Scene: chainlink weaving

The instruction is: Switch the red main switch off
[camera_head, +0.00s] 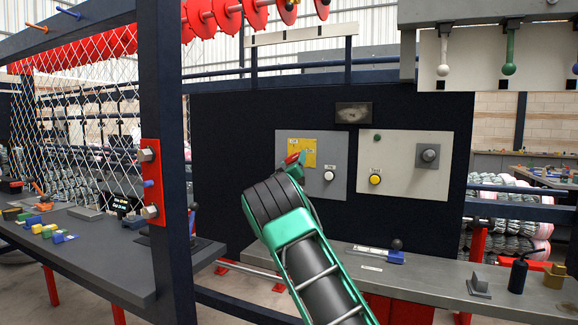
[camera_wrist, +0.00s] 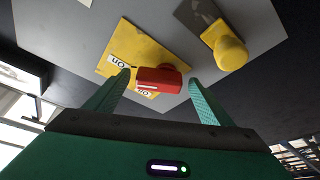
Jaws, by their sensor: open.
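The red main switch (camera_wrist: 160,79) is a red block-shaped knob on a yellow plate (camera_wrist: 122,42), with "On" and "Off" labels beside it. A pale line on the knob points left in the wrist view, near the labels. In the head view the yellow plate (camera_head: 302,150) is on a grey panel, and the red knob (camera_head: 291,158) is partly hidden by my gripper (camera_head: 296,168). In the wrist view my gripper (camera_wrist: 158,78) is open, one green finger on each side of the knob with visible gaps. Depth between fingertips and knob is hard to tell.
A white button (camera_head: 328,176) and a second panel (camera_head: 400,160) with a yellow button are to the right. A grey bench (camera_head: 440,275) runs below the panels.

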